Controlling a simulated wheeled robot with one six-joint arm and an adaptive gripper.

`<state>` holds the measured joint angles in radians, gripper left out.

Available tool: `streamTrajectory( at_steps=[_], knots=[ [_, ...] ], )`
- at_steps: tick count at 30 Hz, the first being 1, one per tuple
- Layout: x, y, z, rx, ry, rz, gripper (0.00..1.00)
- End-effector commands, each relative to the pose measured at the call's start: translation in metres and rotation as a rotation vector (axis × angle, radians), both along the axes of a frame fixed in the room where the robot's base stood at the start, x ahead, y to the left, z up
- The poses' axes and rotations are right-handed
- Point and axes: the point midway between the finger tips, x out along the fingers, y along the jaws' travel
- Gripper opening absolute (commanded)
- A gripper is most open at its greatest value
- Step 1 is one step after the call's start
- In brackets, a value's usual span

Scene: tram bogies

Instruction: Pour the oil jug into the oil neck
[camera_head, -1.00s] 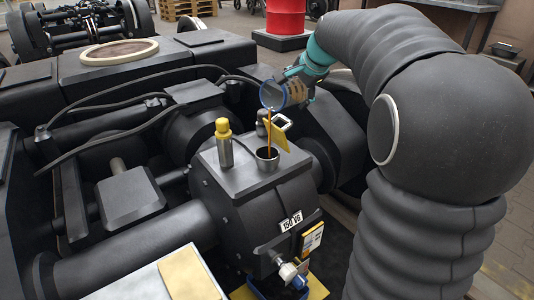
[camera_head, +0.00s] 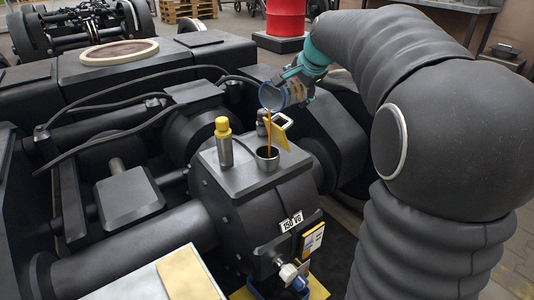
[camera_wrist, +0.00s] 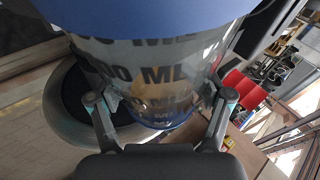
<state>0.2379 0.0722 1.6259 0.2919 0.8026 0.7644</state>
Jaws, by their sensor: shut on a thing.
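The oil jug (camera_head: 272,96) is a clear vessel with a blue rim, tilted with its mouth to the lower left. My gripper (camera_head: 300,82) is shut on it, and in the wrist view the fingers (camera_wrist: 160,120) clasp the jug's wall (camera_wrist: 150,70), which has "ML" markings. Some amber oil shows low inside the jug there. The oil level in the neck cannot be seen.
A yellow-capped metal cylinder (camera_head: 223,140) stands left of the neck. A yellow tag (camera_head: 281,134) and a ring-shaped handle are just behind it. A red drum (camera_head: 286,17) stands behind.

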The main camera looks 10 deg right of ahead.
Motion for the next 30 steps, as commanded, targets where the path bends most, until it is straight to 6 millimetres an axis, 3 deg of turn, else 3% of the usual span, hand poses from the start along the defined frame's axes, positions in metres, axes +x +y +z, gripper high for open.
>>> streamTrajectory(
  at_steps=[30],
  knots=[
    [-0.0018, 0.0033, 0.0027, -0.086, -0.060, 0.001, 0.38]
  ],
)
